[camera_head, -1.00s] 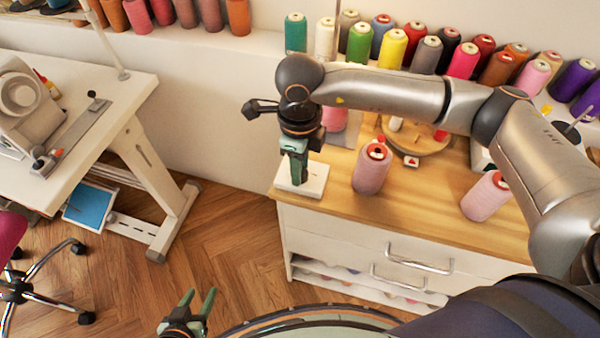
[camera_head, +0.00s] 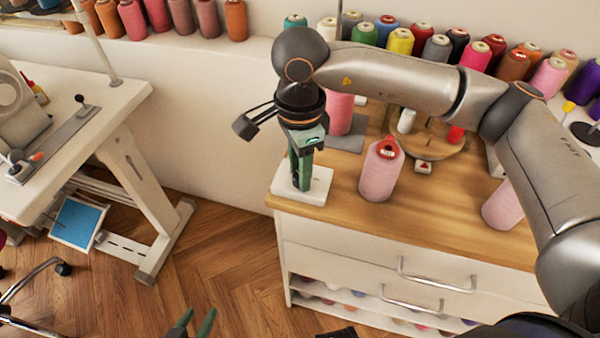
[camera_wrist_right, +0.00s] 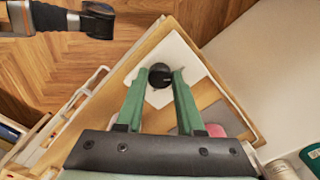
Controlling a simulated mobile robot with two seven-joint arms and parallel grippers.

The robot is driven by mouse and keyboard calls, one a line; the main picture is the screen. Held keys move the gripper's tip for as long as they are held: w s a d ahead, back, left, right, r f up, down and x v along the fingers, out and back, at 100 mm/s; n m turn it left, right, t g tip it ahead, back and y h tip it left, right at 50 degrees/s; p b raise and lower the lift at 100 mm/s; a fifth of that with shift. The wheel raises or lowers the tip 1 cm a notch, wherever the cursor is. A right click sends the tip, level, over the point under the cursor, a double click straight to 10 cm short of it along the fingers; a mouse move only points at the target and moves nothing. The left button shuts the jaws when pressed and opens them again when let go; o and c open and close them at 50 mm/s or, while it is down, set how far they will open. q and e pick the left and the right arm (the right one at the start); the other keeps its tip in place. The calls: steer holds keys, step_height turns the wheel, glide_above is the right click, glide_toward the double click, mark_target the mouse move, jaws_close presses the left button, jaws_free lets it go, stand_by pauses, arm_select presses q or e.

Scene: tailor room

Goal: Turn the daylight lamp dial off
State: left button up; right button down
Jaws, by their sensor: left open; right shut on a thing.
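The daylight lamp's dial is a round black knob (camera_wrist_right: 160,75) on a white square base (camera_head: 317,189) at the left front corner of the wooden cabinet top. The base also shows in the right wrist view (camera_wrist_right: 172,62). My right gripper (camera_head: 304,186) points down over the base. In the wrist view its green fingers (camera_wrist_right: 159,78) stand on either side of the knob, shut on it. The fingers hide the knob in the head view. My left gripper (camera_head: 193,322) is open and empty at the bottom edge, low over the floor, far from the cabinet.
A pink thread cone (camera_head: 379,170) stands right of the base, and another (camera_head: 503,206) further right. A pink spool (camera_head: 339,112) on a grey pad stands behind. Drawers with metal handles (camera_head: 436,275) face the front. A sewing table (camera_head: 110,118) stands left, with open floor between.

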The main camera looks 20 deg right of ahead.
steer(key=shift+n, duration=0.3)
steer(key=shift+r, duration=0.1)
steer(key=c, duration=0.5)
jaws_free()
step_height(320, 180, up, 12)
steer(key=shift+r+p, duration=0.2)
steer(key=shift+p, duration=0.4)
steer(key=shift+s, duration=0.15)
